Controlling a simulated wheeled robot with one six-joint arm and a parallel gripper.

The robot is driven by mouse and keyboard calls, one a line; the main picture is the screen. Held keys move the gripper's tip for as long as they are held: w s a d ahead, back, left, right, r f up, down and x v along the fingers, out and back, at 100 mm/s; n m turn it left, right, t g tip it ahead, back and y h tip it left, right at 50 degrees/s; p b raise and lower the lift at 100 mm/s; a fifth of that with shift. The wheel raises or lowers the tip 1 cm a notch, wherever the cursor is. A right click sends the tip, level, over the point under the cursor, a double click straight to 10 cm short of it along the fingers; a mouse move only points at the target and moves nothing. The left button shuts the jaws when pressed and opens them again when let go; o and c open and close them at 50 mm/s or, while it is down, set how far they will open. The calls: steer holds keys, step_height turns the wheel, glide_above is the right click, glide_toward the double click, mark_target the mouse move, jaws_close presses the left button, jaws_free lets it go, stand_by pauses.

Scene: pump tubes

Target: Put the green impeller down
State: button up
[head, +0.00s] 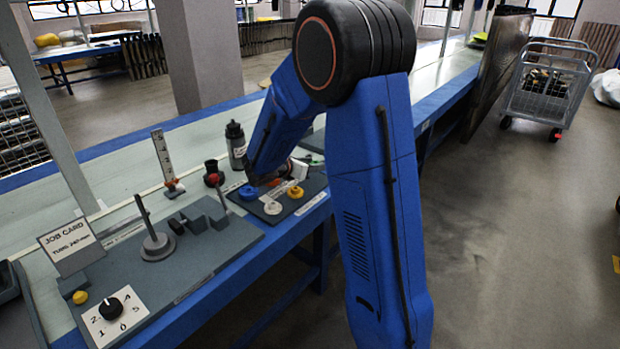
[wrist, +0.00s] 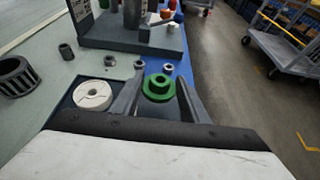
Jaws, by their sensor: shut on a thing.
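In the wrist view, the green impeller (wrist: 159,88) is held between the two dark fingers of my gripper (wrist: 159,80), with its hub and centre hole facing up. My gripper is shut on it. What lies right under the impeller is hidden, so I cannot tell whether it touches a surface. In the head view, my blue arm hides the green impeller and most of the gripper. There, a blue impeller (head: 249,191), a white one (head: 272,208) and a yellow one (head: 295,191) sit on a dark mat (head: 254,205) near the bench's front edge.
A dark bottle (head: 236,146) and a small black cup with red (head: 213,173) stand behind the mat. A grey board with a dial (head: 110,308) lies at left. The wrist view shows a white ring part (wrist: 92,95), small rings and a grey stand (wrist: 120,35).

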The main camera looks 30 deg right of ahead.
mark_target(312, 182)
steer(key=shift+f, duration=2.4)
steer(key=shift+a+f, duration=0.1)
steer(key=shift+f, duration=0.25)
